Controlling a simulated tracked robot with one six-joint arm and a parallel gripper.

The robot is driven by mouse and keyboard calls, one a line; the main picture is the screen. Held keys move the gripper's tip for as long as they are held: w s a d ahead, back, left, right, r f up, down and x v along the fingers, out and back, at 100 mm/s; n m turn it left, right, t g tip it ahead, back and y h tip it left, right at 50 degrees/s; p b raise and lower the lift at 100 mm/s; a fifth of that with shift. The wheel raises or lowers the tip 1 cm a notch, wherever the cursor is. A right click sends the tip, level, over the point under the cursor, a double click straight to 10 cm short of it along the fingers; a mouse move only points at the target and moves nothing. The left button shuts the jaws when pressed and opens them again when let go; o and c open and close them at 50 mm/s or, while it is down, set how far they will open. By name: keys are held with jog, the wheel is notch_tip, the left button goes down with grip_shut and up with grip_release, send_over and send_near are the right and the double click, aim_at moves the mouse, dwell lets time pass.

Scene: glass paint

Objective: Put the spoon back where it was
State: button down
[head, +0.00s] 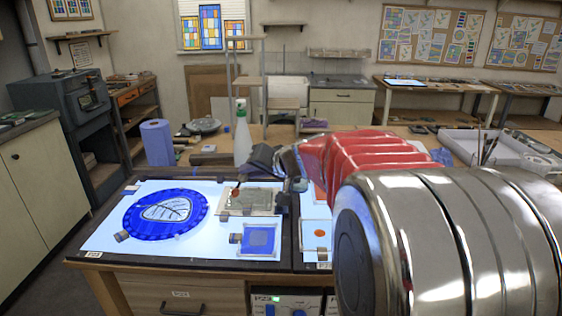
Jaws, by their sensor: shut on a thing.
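My gripper (262,160) is above the back right part of the lit left panel, partly hidden by my red-sleeved arm. It is shut on a thin dark handle that slants down to a small red-brown end, which appears to be the spoon (236,192). The spoon's end is over a greenish-grey plate (262,197) on the panel; I cannot tell whether it touches it.
A round blue glass piece (137,216) and a blue square sample (260,240) lie on the light table (100,245). A white tray (470,145) is at right. My arm hides much of the right panel.

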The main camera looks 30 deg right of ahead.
jog(key=w+a+f+y, duration=0.1)
jog(key=a+f, duration=0.3)
jog(key=a, duration=0.4)
jog(key=w+a+f+n, duration=0.1)
jog(key=w+a+f, duration=0.2)
jog(key=a, duration=0.6)
jog(key=shift+a+f+n+y, duration=0.3)
jog(key=shift+f+y, duration=0.1)
jog(key=shift+f, duration=0.45)
jog(key=shift+w, duration=0.1)
